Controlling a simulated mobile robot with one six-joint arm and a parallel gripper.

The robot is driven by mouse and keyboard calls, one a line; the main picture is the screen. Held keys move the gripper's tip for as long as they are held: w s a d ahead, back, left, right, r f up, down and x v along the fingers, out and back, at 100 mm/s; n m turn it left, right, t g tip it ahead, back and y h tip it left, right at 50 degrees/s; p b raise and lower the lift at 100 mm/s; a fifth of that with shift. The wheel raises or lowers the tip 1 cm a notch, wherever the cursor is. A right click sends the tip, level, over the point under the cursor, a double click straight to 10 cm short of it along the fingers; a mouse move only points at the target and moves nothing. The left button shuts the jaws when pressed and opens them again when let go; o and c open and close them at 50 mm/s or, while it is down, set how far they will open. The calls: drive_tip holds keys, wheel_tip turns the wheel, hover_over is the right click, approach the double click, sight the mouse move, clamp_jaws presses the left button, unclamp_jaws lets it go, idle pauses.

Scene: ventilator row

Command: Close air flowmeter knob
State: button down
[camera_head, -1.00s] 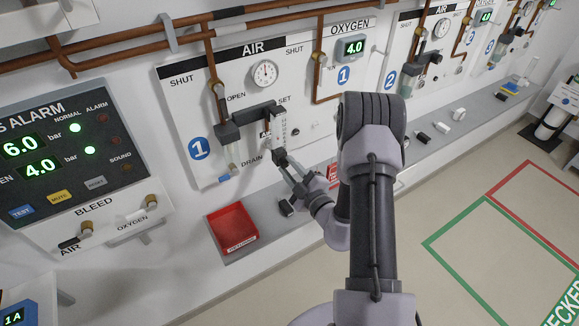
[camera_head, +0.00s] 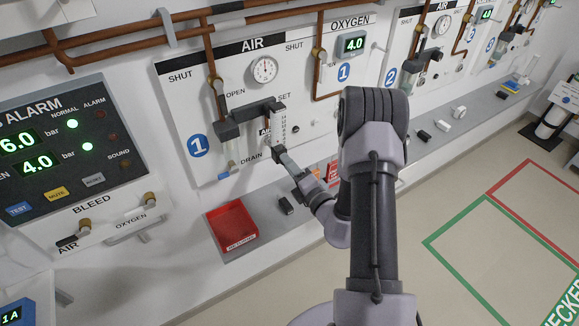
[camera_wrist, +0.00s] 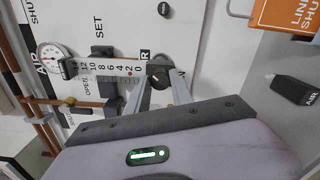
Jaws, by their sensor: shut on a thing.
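The air flowmeter (camera_head: 279,122) is a clear upright tube with a number scale on the left AIR panel. In the wrist view the flowmeter scale (camera_wrist: 108,67) lies sideways, with a red mark near its 0 end. The dark round knob (camera_wrist: 158,76) is at that low end of the tube. My gripper (camera_wrist: 166,88) has its two pale fingers on either side of the knob and is shut on it. In the head view my gripper (camera_head: 281,154) meets the bottom of the flowmeter, and its fingers hide most of the knob there.
A round pressure gauge (camera_head: 264,70) and copper pipes (camera_head: 190,22) are above the flowmeter. A shelf (camera_head: 262,232) below carries a red tray (camera_head: 231,225) and a small black block (camera_head: 286,205). An orange sign (camera_wrist: 287,14) stands close by in the wrist view.

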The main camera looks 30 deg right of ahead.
drive_tip(key=shift+r+n+b, duration=0.1)
drive_tip(key=shift+n+b, duration=1.35)
drive_tip(key=shift+n, duration=2.75)
drive_tip(key=c, duration=1.1)
unclamp_jaws()
drive_tip(key=shift+w, duration=0.1)
